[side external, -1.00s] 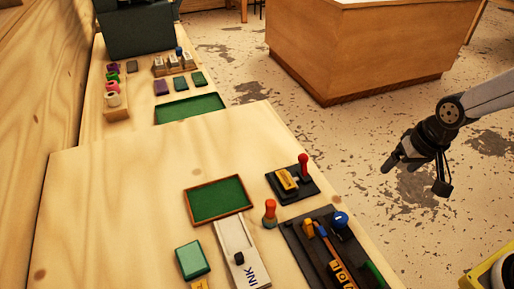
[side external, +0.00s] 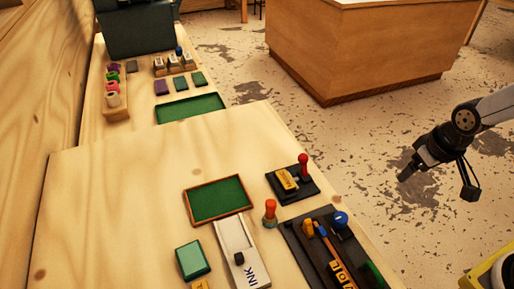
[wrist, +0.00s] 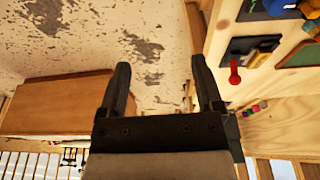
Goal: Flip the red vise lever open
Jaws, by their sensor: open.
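The red vise lever (side external: 303,165) stands upright at the right corner of a small black vise base (side external: 310,188) near the table's right edge. A yellow block (side external: 288,180) sits in the vise. In the wrist view the red lever (wrist: 234,72) shows to the right of my fingers, beside the yellow block (wrist: 266,46). My gripper (side external: 404,176) is off the table to the right, over the floor, apart from the lever. In the wrist view its two fingers (wrist: 163,78) are spread with nothing between them.
A red-orange knobbed handle (side external: 270,211) stands close to the vise. A black tool tray (side external: 300,245) with several tools lies in front. A green tray (side external: 230,199) and an ink slide (side external: 232,235) lie to the left. The table's left middle is bare.

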